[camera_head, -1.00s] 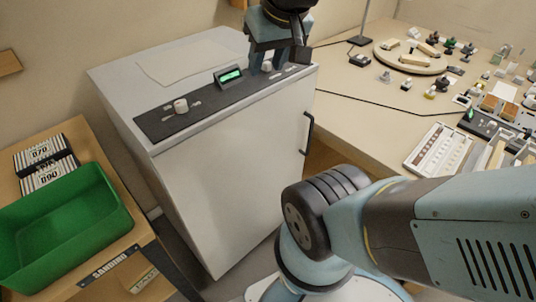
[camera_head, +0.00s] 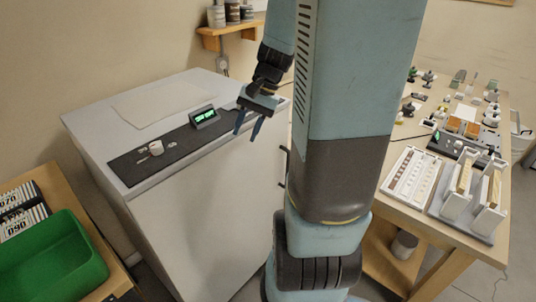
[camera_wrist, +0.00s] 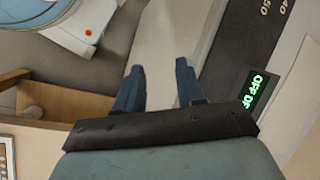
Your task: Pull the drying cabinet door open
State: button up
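The drying cabinet (camera_head: 95,150) is a white box with a dark control strip and a lit green display (camera_head: 204,117) on top. Its white door (camera_head: 205,225) faces me and looks shut. The dark door handle (camera_head: 285,165) is at the door's right side, partly hidden behind my arm. My gripper (camera_head: 247,130) points downward near the top front edge of the cabinet, above and left of the handle. In the wrist view my gripper (camera_wrist: 159,66) has its two fingers apart with nothing between them. I cannot make out the handle in that view.
A workbench (camera_head: 400,150) with several small items stands right of the cabinet. A green bin (camera_head: 55,260) sits on a wooden table at left. A small wall shelf (camera_head: 230,30) is behind. My arm covers the gap between cabinet and workbench.

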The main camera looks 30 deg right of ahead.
jog(key=w+d+f+m+t+y, duration=0.1)
jog(key=d+f+m+t+y, duration=0.1)
jog(key=d+f+m+t, duration=0.85)
jog(key=w+d+f+m+t+y, duration=0.1)
jog(key=d+f+m+t, duration=0.4)
jog(key=d+f+m, duration=1.05)
jog(key=w+a+f+n, duration=0.3)
jog(key=w+a, duration=0.1)
jog(key=w, duration=0.2)
jog(key=shift+w+a+n, duration=0.25)
jog(key=shift+a+n, duration=0.05)
grip_shut()
